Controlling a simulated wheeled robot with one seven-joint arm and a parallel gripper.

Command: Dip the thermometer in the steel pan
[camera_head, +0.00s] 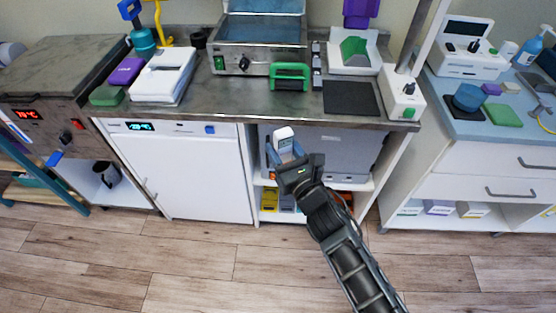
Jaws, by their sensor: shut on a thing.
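My gripper (285,153) is shut on the thermometer (284,135), a small white piece with a grey display that stands up from the jaws. Its lower part is hidden between the fingers. The gripper is in front of the counter's front edge, seen against the cabinet below, apart from the pan. What looks like the steel pan (282,58) is a box-shaped bath with a front knob at the back middle of the counter. Its hinged lid is up, and a bluish surface shows inside.
A green-handled thing (290,76) stands before the pan, near a dark flat plate (350,97). A white tray with a green piece (353,52) is to the right. The counter's front left-middle (228,98) is clear.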

